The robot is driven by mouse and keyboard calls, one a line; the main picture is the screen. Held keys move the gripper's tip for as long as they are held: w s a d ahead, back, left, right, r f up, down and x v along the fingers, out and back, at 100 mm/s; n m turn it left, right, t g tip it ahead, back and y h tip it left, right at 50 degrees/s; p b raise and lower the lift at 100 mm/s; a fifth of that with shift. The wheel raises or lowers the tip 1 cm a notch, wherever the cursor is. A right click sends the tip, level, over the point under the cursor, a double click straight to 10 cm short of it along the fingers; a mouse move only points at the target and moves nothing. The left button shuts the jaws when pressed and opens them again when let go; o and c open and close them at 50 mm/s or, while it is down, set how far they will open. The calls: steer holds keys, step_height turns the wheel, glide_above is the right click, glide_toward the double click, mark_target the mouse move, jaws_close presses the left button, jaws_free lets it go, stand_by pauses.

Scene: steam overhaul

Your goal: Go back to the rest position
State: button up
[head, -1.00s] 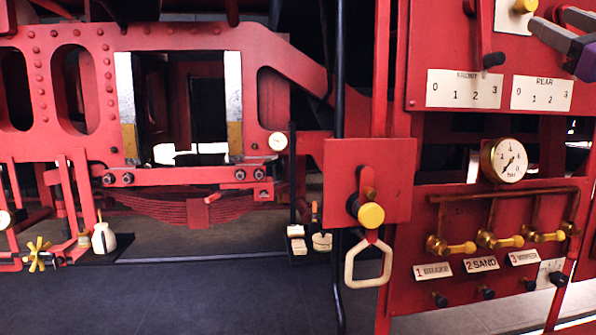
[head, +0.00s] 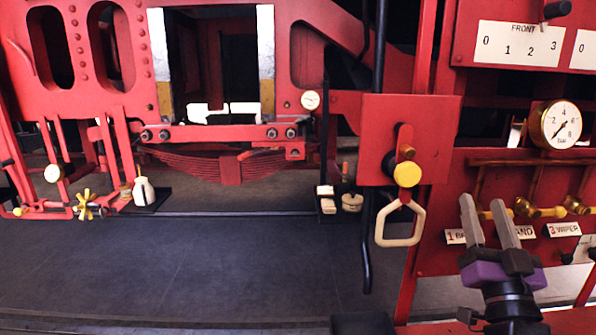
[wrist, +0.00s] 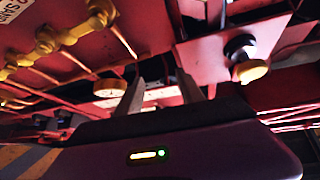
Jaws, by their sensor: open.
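My gripper (head: 488,222) is at the lower right in the head view, in front of the red valve panel. Its two grey fingers point up, apart, with nothing between them. They partly cover the valve row and the "SAND" label (head: 522,232). In the wrist view my gripper (wrist: 172,92) shows its fingers spread and empty, with a gauge (wrist: 110,88) left of them and a yellow knob (wrist: 252,70) to the right.
A red plate with a yellow knob (head: 406,174) and a cream loop handle (head: 400,226) stands left of my gripper. A pressure gauge (head: 556,124) is above right. A white bottle (head: 143,191) stands far left. The dark floor (head: 220,265) is clear.

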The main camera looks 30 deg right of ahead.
steer(key=s+a+f+n+y, duration=0.2)
steer(key=s+a+f+y, duration=0.15)
steer(key=a+f, duration=0.45)
steer(key=s+a+f+n+y, duration=0.35)
steer(key=a+f, duration=0.25)
steer(key=a, duration=0.3)
steer(key=s+a+f+n+y, duration=0.2)
steer(key=a+f+y, duration=0.2)
steer(key=a+f, duration=0.45)
steer(key=s+a+f+n+g+y, duration=0.2)
steer(key=s+a+f+n+y, duration=0.1)
steer(key=s+a+f+y, duration=0.2)
steer(key=s+a, duration=0.2)
steer(key=s, duration=0.2)
steer(key=shift+s+a+f+g+y, duration=0.25)
steer(key=shift+s+a+g+y, duration=0.05)
steer(key=shift+s+g, duration=0.1)
